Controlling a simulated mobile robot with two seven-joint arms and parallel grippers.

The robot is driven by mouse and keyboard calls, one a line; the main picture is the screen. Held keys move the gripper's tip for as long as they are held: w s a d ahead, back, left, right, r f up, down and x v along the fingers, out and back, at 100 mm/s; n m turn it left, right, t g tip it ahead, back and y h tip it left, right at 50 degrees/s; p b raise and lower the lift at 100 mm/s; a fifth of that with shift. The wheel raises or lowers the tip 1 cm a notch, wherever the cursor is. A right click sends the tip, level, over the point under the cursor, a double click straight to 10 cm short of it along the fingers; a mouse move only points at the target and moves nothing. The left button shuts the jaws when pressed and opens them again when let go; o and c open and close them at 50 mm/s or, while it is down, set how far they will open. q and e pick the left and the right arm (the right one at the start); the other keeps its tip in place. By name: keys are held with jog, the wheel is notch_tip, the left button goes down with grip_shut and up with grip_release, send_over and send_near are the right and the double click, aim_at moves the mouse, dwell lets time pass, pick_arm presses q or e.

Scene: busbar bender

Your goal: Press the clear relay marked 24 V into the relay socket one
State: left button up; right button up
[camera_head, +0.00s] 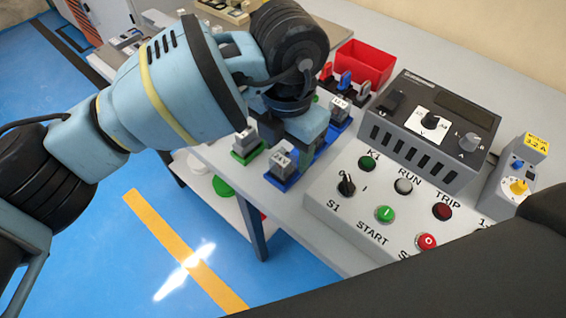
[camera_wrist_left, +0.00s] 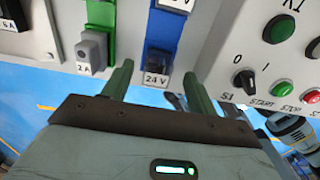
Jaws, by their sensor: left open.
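A small dark, see-through-looking relay marked 24 V (camera_wrist_left: 157,62) stands on a blue base in the left wrist view, between my left fingers. It seems to be the block at the near end of the blue base (camera_head: 283,163) in the head view. My left gripper (camera_wrist_left: 160,76) is open, one finger on each side of the relay; I cannot tell whether they touch it. In the head view the gripper (camera_head: 300,128) points down over the blue bases and hides part of them. A second 24 V label (camera_wrist_left: 178,4) shows at the top edge. I cannot tell which socket is one.
A grey block marked 2 A (camera_wrist_left: 92,50) sits on a green base beside my left finger. The sloped control panel (camera_head: 325,200) with knobs and buttons stands close on the right. A grey meter unit (camera_head: 430,125) and a red bin (camera_head: 364,64) are behind.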

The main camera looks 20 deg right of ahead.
aim_at(283, 158)
pick_arm(q)
jog(key=f, duration=0.4)
jog(key=shift+a+f, duration=0.15)
jog(key=shift+a, duration=0.15)
jog(key=c, duration=1.1)
notch_tip(283, 158, up, 10)
jog(key=shift+r, duration=0.1)
